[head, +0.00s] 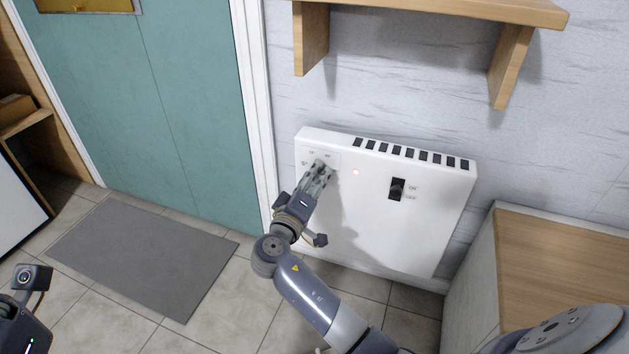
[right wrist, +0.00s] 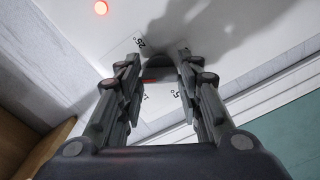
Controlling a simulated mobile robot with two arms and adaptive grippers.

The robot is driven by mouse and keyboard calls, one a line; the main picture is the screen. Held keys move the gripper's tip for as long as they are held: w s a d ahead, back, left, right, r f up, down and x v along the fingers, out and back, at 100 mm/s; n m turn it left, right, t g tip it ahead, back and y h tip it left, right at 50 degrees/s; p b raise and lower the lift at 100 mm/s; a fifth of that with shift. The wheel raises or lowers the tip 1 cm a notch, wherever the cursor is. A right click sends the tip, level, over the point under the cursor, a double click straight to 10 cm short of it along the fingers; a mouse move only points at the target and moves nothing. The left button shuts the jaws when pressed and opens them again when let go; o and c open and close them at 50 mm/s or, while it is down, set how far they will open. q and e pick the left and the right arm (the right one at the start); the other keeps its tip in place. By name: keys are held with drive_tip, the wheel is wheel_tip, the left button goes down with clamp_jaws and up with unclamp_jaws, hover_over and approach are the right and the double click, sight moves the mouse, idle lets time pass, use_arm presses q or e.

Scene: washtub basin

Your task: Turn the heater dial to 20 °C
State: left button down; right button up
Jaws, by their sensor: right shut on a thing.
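The white heater (head: 385,225) is on the wall, with a printed scale plate at its upper left corner. My right gripper (head: 319,168) is at that plate and mostly covers the dial in the head view. In the right wrist view the dark dial (right wrist: 158,66) sits between the two fingertips of my right gripper (right wrist: 158,78), which are shut on it. A "25" mark shows beside the dial and a "5" mark near the right finger; the exact setting cannot be read. Only part of my left wrist shows at the lower left of the head view, its fingers hidden.
A red lamp (head: 355,172) glows right of the dial. A black switch (head: 397,189) with ON and OFF labels is further right. A wooden shelf (head: 430,10) hangs above the heater. A wooden-topped cabinet (head: 570,260) stands at right. A grey mat (head: 140,255) lies before the teal door (head: 165,95).

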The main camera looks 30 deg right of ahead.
drive_tip(key=shift+f, duration=0.1)
drive_tip(key=o, duration=1.1)
drive_tip(key=shift+c, duration=0.2)
drive_tip(key=v, duration=1.2)
